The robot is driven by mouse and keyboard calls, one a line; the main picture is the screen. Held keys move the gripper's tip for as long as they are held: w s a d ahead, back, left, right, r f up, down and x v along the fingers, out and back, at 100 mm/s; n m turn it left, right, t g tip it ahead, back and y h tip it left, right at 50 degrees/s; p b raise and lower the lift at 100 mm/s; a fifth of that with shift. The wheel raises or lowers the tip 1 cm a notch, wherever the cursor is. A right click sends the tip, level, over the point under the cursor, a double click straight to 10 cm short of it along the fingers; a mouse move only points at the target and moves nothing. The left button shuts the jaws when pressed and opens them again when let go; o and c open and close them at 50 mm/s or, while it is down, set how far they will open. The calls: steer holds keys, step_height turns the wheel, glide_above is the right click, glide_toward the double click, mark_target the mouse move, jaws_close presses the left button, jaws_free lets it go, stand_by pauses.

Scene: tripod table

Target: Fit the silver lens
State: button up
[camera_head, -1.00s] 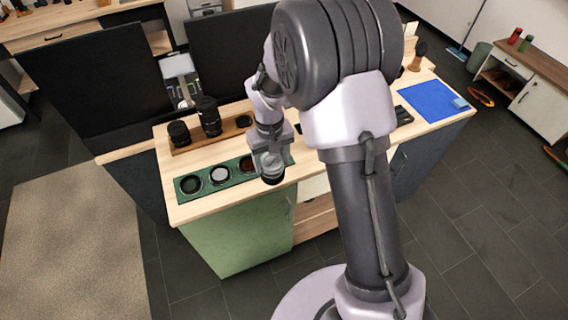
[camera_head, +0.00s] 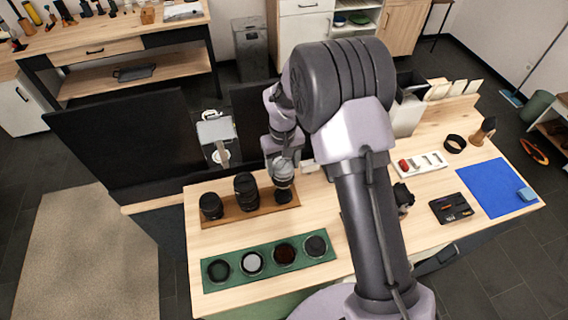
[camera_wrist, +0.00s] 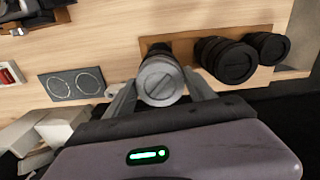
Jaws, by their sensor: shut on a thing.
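My gripper (camera_head: 283,163) is shut on the silver lens (camera_wrist: 160,82), which shows in the wrist view between the two fingers with its slotted grey cap facing the camera. In the head view the silver lens (camera_head: 283,172) is upright at the right end of the brown board (camera_head: 226,217), with a dark part beneath it. I cannot tell whether it is seated there or just above. Two black lenses (camera_head: 211,206) (camera_head: 246,192) stand on the board to its left.
A green tray (camera_head: 218,287) with several round filters lies in front of the board. To the right are a white tray (camera_head: 424,163), a black case (camera_head: 451,208) and a blue mat (camera_head: 490,187). Dark monitor-like panels (camera_head: 130,140) stand behind the table.

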steer(key=shift+s+r, duration=0.1)
steer(key=shift+s, duration=0.25)
step_height(320, 180, down, 7)
steer(key=b, duration=0.5)
steer(key=shift+w+r, duration=0.1)
steer(key=shift+r, duration=0.05)
steer(key=shift+f+b, duration=0.75)
steer(key=shift+b, duration=0.15)
stand_by(2.3)
